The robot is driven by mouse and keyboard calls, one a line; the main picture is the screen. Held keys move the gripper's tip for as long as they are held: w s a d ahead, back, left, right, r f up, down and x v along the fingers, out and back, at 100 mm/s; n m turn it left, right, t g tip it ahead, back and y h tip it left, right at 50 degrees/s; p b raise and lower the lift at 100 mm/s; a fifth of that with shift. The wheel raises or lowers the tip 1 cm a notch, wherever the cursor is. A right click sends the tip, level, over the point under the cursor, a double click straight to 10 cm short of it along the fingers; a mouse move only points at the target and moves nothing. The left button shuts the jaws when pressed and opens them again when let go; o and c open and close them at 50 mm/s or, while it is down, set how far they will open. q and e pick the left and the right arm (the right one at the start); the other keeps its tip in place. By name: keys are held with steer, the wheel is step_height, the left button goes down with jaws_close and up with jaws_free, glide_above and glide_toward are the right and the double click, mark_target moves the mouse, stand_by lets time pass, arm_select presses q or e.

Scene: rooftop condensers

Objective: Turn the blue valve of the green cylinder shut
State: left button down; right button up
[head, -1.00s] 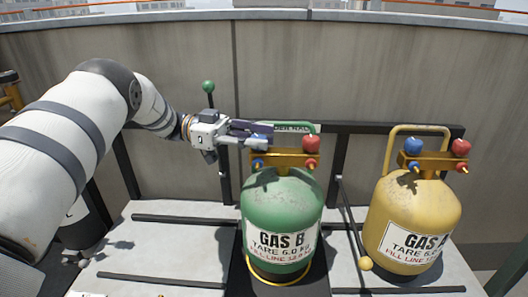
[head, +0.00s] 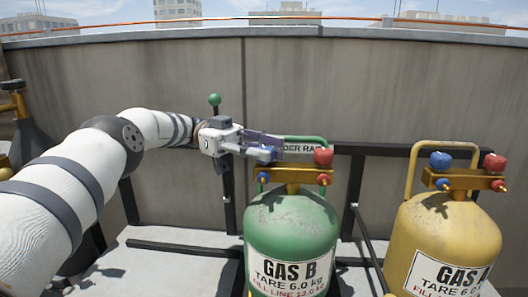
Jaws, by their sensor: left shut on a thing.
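The green cylinder (head: 290,232), labelled GAS B, stands upright on the pale floor in the middle of the head view. A brass valve block sits on its top, with a red valve (head: 323,157) at the right. My left gripper (head: 268,154) reaches in from the left at the block's left end, where the blue valve would be. Its fingers are shut on the blue valve, which they mostly hide; a small blue fitting shows just below. My right gripper is not in view.
A yellow cylinder (head: 440,235), labelled GAS A, with its own blue knob (head: 440,160) and red knob (head: 493,163), stands to the right. A dark rack (head: 375,150) runs behind, with a green-knobbed lever (head: 214,100) behind my gripper. A concrete wall closes the back.

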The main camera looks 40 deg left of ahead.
mark_target(265, 148)
arm_select(q)
steer(key=c, duration=1.2)
jaws_free()
steer(key=shift+d, duration=0.1)
step_height(265, 148, up, 10)
